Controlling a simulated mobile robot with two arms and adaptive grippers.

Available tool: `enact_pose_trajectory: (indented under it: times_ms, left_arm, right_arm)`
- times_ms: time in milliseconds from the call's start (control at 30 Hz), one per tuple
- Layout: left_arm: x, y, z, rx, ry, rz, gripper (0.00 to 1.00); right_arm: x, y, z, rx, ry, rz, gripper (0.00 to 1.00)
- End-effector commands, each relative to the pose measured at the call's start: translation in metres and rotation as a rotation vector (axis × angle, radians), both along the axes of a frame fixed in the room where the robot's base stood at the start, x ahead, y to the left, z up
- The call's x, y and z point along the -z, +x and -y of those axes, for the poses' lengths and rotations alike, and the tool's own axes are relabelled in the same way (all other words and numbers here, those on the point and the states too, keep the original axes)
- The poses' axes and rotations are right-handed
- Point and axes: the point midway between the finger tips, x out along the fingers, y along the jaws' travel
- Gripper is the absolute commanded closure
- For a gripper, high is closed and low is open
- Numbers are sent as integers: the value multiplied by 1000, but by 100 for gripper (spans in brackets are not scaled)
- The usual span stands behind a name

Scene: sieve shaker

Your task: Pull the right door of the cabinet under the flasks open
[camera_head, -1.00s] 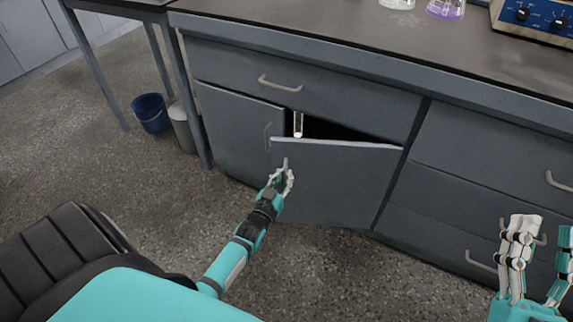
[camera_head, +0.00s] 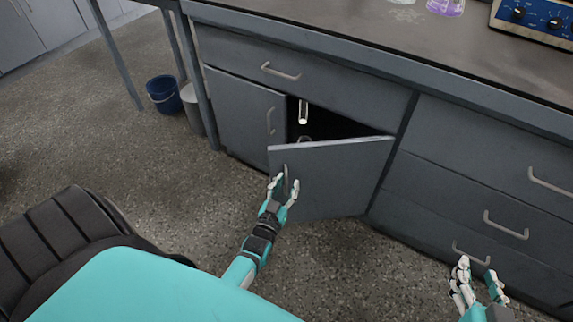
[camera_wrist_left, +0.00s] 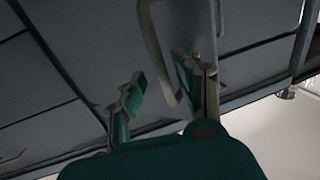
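The right door (camera_head: 335,175) of the grey cabinet stands partly open, swung out with its hinge side at the right. Its bar handle (camera_head: 286,178) is near the left edge and also shows in the left wrist view (camera_wrist_left: 155,55). My left gripper (camera_head: 283,188) is at this handle. In the left wrist view my left gripper (camera_wrist_left: 160,88) has its fingers apart, with the handle between them, close to the right finger; contact is unclear. My right gripper (camera_head: 480,272) is open and empty before the lower drawers. A purple flask (camera_head: 446,7) stands on the counter above.
The left door (camera_head: 243,115) is closed. A drawer (camera_head: 310,70) above is shut. The cabinet's dark inside (camera_head: 340,126) shows over the door. Floor before the door is clear.

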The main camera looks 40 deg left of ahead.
Motion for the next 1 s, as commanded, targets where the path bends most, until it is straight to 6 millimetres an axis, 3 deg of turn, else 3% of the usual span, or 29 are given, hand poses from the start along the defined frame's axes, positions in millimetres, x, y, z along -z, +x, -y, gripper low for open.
enact_pose_trajectory:
  times_ms: [267, 700, 1000]
  left_arm:
    - [1, -11, 4, 1, -2, -3, 67]
    - [0, -95, 24, 0, 0, -3, 67]
    - [0, -116, 30, 0, 0, 1, 67]
  right_arm:
    - [0, 0, 0, 0, -1, 1, 60]
    - [0, 0, 0, 0, -1, 1, 60]
    - [0, 0, 0, 0, -1, 1, 60]
